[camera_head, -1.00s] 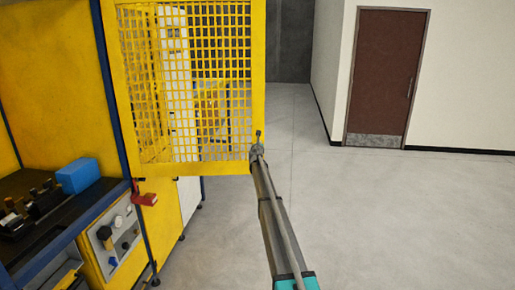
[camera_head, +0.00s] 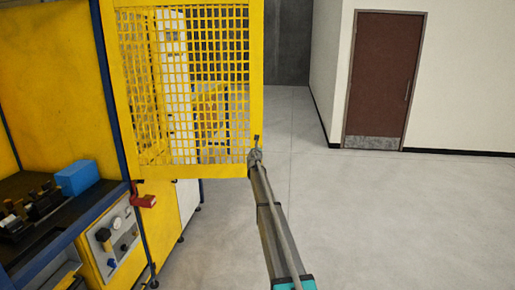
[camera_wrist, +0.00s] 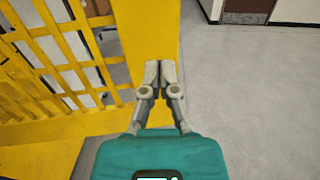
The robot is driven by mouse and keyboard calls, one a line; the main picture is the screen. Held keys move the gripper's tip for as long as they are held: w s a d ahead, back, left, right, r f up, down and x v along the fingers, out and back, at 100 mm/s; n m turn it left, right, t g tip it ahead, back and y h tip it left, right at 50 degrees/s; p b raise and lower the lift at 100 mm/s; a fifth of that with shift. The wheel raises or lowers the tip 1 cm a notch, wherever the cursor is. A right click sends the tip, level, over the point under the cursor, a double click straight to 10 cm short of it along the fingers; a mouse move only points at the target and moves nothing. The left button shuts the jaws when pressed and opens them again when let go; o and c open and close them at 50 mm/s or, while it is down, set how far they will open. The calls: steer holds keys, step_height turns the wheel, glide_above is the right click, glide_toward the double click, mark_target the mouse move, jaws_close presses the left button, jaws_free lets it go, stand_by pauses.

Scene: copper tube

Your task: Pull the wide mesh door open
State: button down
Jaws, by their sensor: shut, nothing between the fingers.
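The wide mesh door (camera_head: 256,100) is a yellow frame with a yellow grid, standing swung out from the yellow machine in the head view. Its lower outer corner is beside my gripper (camera_head: 256,142). In the wrist view the door's yellow frame (camera_wrist: 150,25) lies behind and to the left of my gripper (camera_wrist: 160,70). The two grey fingers are together with nothing between them. I cannot tell whether the fingertips touch the frame.
The yellow machine (camera_head: 45,90) stands at left with a dark bench holding a blue box (camera_head: 77,177). A red block (camera_head: 143,201) sticks out below the door. Open grey floor (camera_head: 390,220) lies to the right, before a brown door (camera_head: 383,75) in a white wall.

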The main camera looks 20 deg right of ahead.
steer(key=d+v, duration=0.1)
steer(key=v, duration=0.9)
steer(key=shift+s+d, duration=0.2)
steer(key=shift+s, duration=0.15)
steer(key=s+a+f+m+g, duration=0.35)
steer(key=s+m, duration=0.35)
steer(key=s, duration=0.3)
steer(key=s+a+f+m+g, duration=0.35)
steer(key=s+m, duration=0.35)
steer(key=s, duration=0.3)
steer(key=s+a+f+m+g, duration=0.3)
steer(key=s+a+f+m, duration=0.15)
steer(key=s+m, duration=0.4)
steer(key=s+a+f+m+g+y, duration=0.3)
steer(key=s+a, duration=0.5)
steer(key=s, duration=0.6)
steer(key=s+a+f+m+g+y, duration=0.3)
steer(key=s+a, duration=0.6)
steer(key=s, duration=0.5)
steer(key=shift+s+a+f+m+y, duration=0.25)
steer(key=shift+f+m+y, duration=0.3)
steer(key=shift+m+y, duration=0.5)
